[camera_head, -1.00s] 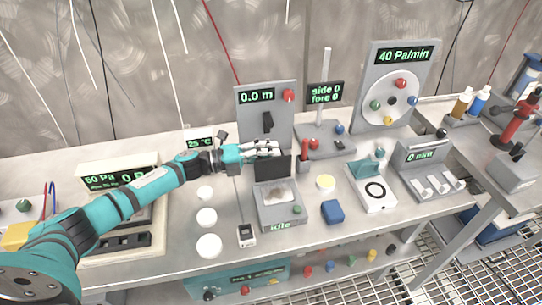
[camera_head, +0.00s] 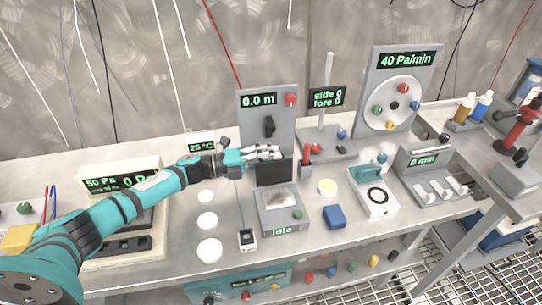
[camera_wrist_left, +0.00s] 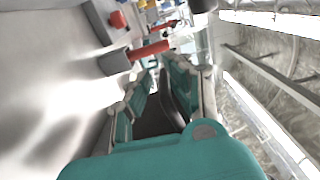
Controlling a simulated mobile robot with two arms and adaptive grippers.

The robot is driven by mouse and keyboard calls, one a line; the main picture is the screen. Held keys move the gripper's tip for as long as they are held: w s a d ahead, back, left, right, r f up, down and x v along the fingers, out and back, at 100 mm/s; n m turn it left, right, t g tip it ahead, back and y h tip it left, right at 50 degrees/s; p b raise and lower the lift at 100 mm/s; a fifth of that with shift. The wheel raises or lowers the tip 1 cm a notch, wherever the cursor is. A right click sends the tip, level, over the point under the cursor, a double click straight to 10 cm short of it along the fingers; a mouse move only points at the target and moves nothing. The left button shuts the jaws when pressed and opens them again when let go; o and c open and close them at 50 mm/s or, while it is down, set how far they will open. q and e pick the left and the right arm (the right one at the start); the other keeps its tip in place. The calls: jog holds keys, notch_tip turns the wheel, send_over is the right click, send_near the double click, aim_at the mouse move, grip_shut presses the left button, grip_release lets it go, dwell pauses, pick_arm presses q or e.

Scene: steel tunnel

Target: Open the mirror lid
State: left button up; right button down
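A grey box (camera_head: 282,222) marked "idle" stands on the bench in the head view. A flat dark panel (camera_head: 274,173), which looks like its lid, stands upright at the box's back edge. A pale patch shows on the box top. My left gripper (camera_head: 267,153) is just behind and above the panel's top edge; touching or apart is unclear. In the left wrist view my left gripper (camera_wrist_left: 160,90) has its fingers spread apart, with a dark surface between them that I cannot identify surely. My right gripper is not in view.
A red-topped post (camera_head: 305,153) stands close right of my gripper. A grey panel reading "0.0 m" (camera_head: 282,124) rises behind it. White round pieces (camera_head: 209,250) stand left.

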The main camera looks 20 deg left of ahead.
pick_arm(q)
jog(key=shift+w+a+r, duration=0.15)
jog(key=shift+w+r, duration=0.1)
jog(key=shift+r, duration=0.25)
jog(key=r, duration=0.9)
jog(key=shift+s, duration=0.25)
jog(key=shift+d, duration=0.2)
